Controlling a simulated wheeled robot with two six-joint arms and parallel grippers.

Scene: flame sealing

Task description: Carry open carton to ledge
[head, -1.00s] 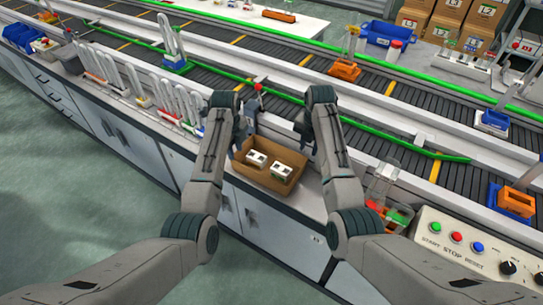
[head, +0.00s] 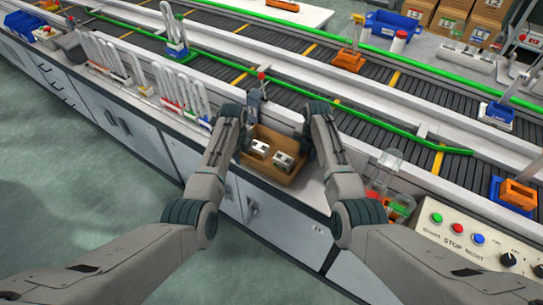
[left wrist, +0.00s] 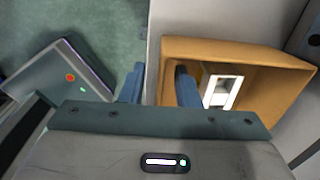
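The open brown carton (head: 273,172) sits on the counter between my two arms, with white items (head: 283,161) inside. My left gripper (left wrist: 158,88) is at the carton's left wall. In the left wrist view one finger is outside the carton (left wrist: 235,52) and the other is inside, with the wall between them. The fingers are spread and show a gap beside the wall. My right gripper (head: 306,142) is at the carton's right side in the head view. Its fingertips are mostly hidden by my own wrist. No separate ledge can be made out for certain.
A conveyor (head: 345,108) with a green rail runs behind the counter. Racks of white upright pieces (head: 172,92) stand to the left. Clear cups and coloured parts (head: 386,185) and a control panel (head: 470,240) are to the right. A dark post with a red top (head: 259,88) stands behind the carton.

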